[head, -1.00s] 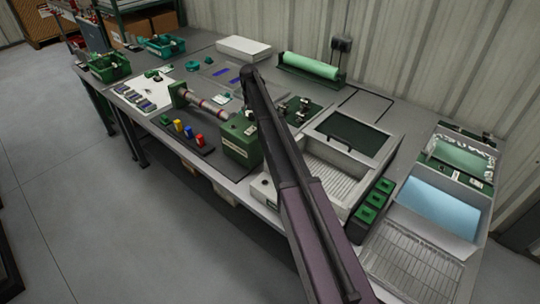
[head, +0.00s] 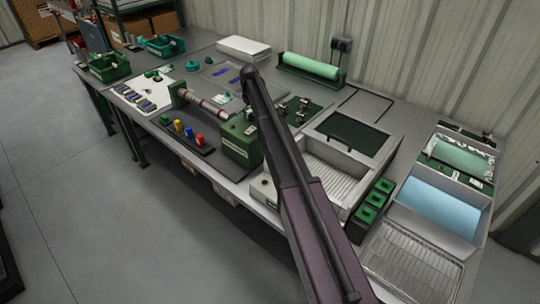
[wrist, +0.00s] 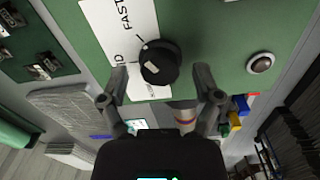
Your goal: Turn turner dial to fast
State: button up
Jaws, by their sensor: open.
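The black turner dial (wrist: 159,62) sits on a green panel (wrist: 205,30) in the wrist view, with pale marks on its face. A white label (wrist: 97,18) behind it reads FAST; another word, partly hidden, ends in ID. I cannot tell for certain which setting the dial points to. My gripper (wrist: 161,80) is open, with one finger on each side of the dial in the picture. The fingers look apart from it, and nothing is between them but the dial. In the head view the green turner (head: 240,140) stands on the bench; its dial cannot be made out and my gripper is hidden.
A round silver button (wrist: 261,62) is right of the dial in the wrist view. Red, yellow and blue tool handles (head: 188,131) stand in a dark rack beside the turner. A grey tray unit (head: 320,165) is close on its right. The floor in front is clear.

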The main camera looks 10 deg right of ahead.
aim_at(252, 115)
jog(key=n, duration=0.8)
notch_tip(252, 115, up, 14)
jog(key=p, duration=1.4)
jog(key=s+f+m+b, duration=0.3)
jog(key=s, duration=0.8)
jog(key=s+f+m+b, duration=0.3)
jog(key=s, duration=0.7)
jog(key=s+f+m+b, duration=0.3)
jog(key=s, duration=0.8)
jog(key=shift+s+m, duration=0.35)
jog(key=shift+m, duration=0.05)
jog(key=shift+f, duration=0.1)
jog(key=s+m, duration=0.3)
jog(key=s, duration=1)
jog(key=shift+m, duration=0.4)
jog(key=shift+w+d, duration=0.1)
